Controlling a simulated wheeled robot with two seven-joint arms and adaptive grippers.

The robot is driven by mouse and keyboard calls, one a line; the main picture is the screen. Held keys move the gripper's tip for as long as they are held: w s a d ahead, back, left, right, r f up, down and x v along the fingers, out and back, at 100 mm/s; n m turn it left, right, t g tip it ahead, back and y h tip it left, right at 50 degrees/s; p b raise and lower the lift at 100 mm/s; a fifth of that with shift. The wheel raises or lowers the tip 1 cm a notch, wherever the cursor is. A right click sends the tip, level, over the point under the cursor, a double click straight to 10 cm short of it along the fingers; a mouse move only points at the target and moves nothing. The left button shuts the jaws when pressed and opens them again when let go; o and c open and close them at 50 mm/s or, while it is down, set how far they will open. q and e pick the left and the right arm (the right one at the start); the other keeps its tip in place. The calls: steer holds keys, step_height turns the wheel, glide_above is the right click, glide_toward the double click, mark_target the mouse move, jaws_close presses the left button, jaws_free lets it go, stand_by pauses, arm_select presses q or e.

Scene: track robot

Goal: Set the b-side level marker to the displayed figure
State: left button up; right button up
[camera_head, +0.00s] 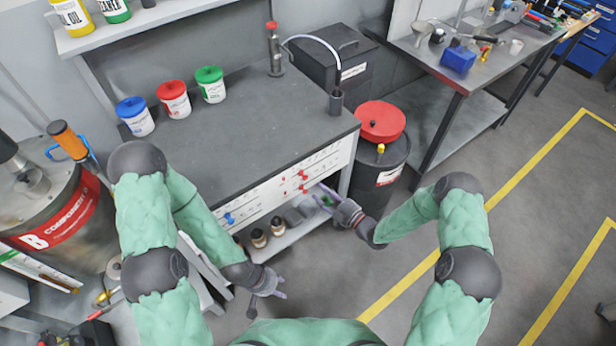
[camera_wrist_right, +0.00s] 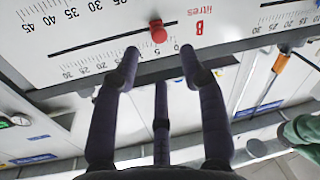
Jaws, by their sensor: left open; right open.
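The red level marker (camera_wrist_right: 158,33) sits on a dark slot in the white panel (camera_wrist_right: 100,25) in the right wrist view. A red "B litres" label is right of it, and printed scales run along the slot, with the marker near the low-number end. In the head view small red knobs (camera_head: 303,187) show on the bench's front panel. My right gripper (camera_wrist_right: 160,75) is open and empty, its fingertips just below the marker, apart from it. In the head view my right gripper (camera_head: 345,212) is by the panel's right end. My left gripper (camera_head: 268,283) hangs open and empty before the bench. I see no readable displayed figure.
Blue knobs (camera_head: 229,217) sit left on the same panel. A lower shelf (camera_head: 280,240) holds jars under it. A black drum with a red lid (camera_head: 380,121) stands close right of the bench. A red-labelled B drum (camera_head: 60,225) is at the left.

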mark_target(306, 180)
steer(key=b+x, duration=0.1)
steer(key=x, duration=0.7)
steer(key=shift+w+f, duration=0.1)
jaws_close()
